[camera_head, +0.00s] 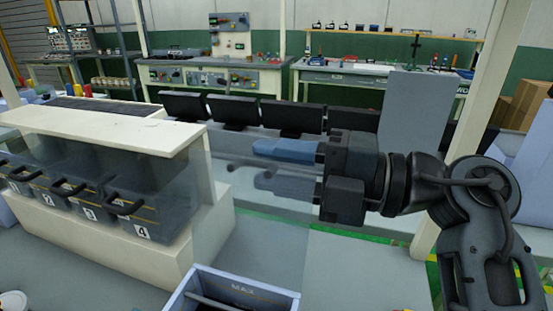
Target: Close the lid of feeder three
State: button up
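Feeder three is a dark grey bin (100,198) with a white label "3" and a black bar handle. It sits in a row of similar numbered bins under a cream top at the left. I cannot tell which part is its lid, or whether it is open or shut. My gripper (256,167) is to the right of the feeder row, pointing left, well apart from feeder three. Its two fingers, the upper one bluish and the lower one greyer, stand apart with a gap between them. I see nothing held in the gap.
Feeder four (160,207) stands right of feeder three, nearest my gripper. The cream housing (100,130) covers the bins. Several dark tilted panels (290,117) line up behind my gripper. An open tray (245,288) is at the bottom centre. A cream post (455,165) stands behind my arm.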

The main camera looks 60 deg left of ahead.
jog(key=shift+a, duration=0.1)
jog(key=shift+s, duration=0.1)
grip_shut()
jog(key=shift+f, duration=0.1)
dwell(0.4)
